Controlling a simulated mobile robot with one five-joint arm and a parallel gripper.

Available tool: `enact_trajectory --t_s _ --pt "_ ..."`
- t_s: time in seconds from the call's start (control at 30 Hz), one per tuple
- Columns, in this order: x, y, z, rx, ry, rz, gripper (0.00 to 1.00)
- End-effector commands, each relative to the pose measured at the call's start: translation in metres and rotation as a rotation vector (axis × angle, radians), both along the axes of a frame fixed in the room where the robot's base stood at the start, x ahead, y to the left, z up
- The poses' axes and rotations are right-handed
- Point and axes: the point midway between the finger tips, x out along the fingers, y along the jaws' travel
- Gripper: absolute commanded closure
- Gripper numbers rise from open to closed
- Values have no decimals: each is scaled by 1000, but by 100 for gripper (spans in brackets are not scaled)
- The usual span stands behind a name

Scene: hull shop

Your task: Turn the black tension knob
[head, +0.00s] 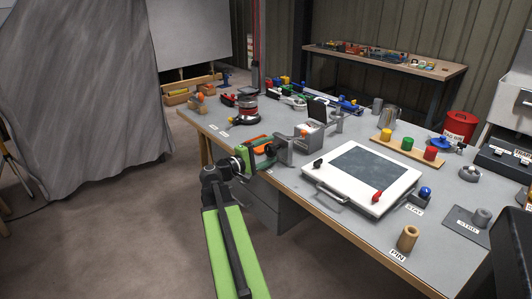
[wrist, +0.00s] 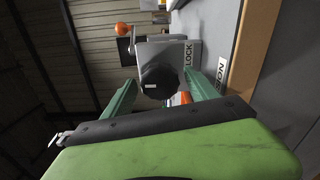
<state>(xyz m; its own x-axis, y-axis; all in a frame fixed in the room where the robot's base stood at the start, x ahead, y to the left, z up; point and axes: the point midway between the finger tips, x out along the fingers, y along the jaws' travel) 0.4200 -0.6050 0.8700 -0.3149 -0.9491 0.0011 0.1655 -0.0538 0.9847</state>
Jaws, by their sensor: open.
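The black tension knob (wrist: 158,82) is round and dark with a small white mark on its face. It sits on a grey housing (wrist: 186,50) marked LOCK in the wrist view. My gripper (wrist: 162,90) is open, with one green finger on each side of the knob in that view. I cannot tell whether the fingers touch it. In the head view my gripper (head: 266,150) is at the table's near left edge, close to a grey fixture (head: 284,151). The knob cannot be made out there.
An orange ball handle (wrist: 123,29) stands out from the housing. A partly hidden table label (wrist: 217,71) lies beside it. In the head view a white framed panel (head: 313,175) is right of my gripper, and a wooden peg (head: 407,238) stands near the front edge.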

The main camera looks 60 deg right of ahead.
Motion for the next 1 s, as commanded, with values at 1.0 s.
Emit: enact_trajectory --t_s 1.0 --pt "57 161 0 -1 0 0 32"
